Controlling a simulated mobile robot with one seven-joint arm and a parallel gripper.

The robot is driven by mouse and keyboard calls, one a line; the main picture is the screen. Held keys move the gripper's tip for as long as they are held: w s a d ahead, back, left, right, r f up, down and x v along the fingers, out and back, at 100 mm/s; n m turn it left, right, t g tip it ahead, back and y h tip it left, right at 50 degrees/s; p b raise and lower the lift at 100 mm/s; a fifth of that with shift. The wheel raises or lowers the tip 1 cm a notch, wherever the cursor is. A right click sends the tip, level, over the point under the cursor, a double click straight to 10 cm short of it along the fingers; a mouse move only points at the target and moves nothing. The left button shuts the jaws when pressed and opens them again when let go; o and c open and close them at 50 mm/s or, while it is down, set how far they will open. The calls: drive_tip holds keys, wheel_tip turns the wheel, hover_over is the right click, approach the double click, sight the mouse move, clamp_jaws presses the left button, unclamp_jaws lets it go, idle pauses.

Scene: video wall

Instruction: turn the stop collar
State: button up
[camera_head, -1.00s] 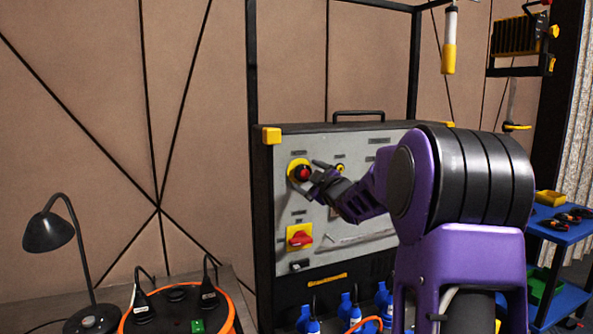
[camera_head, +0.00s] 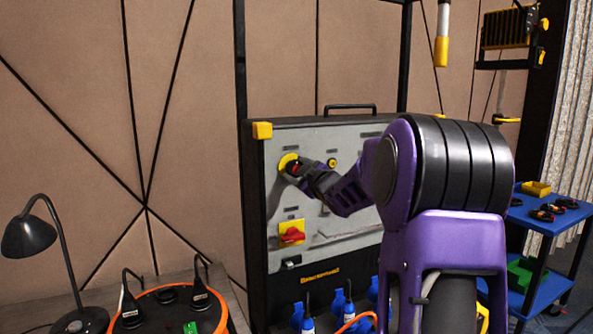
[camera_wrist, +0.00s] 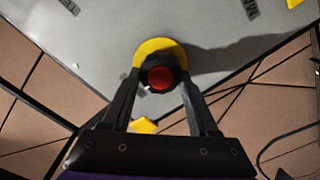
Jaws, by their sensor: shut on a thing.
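The stop collar (camera_wrist: 160,60) is a dark ring around a red button (camera_wrist: 160,78), on a yellow disc (camera_wrist: 158,45) on the grey panel. In the head view the yellow disc (camera_head: 287,163) sits at the panel's upper left, with the collar partly hidden by my gripper (camera_head: 297,172). In the wrist view my gripper (camera_wrist: 159,88) has one finger on each side of the collar and is shut on it. The red button shows between the fingertips.
Below the collar, the panel carries a red rotary switch on a yellow plate (camera_head: 291,233). A small yellow-ringed control (camera_head: 332,163) is to the right. A lamp (camera_head: 38,240) and an orange-rimmed cable reel (camera_head: 168,310) stand at lower left. A blue cart (camera_head: 545,226) is at right.

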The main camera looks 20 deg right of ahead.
drive_tip(key=c, duration=0.5)
drive_tip(key=shift+r+m+p, duration=0.15)
drive_tip(key=shift+m+p, duration=0.15)
drive_tip(key=shift+p, duration=0.1)
drive_tip(key=m+p, duration=0.2)
drive_tip(key=shift+r+m, duration=0.1)
drive_tip(key=shift+m, duration=0.2)
drive_tip(key=m+p, duration=0.3)
drive_tip(key=m, duration=0.1)
drive_tip(key=shift+d+m+p, duration=0.15)
drive_tip(key=shift+m+p, duration=0.15)
drive_tip(key=shift+m, duration=0.1)
drive_tip(key=o, duration=1.4)
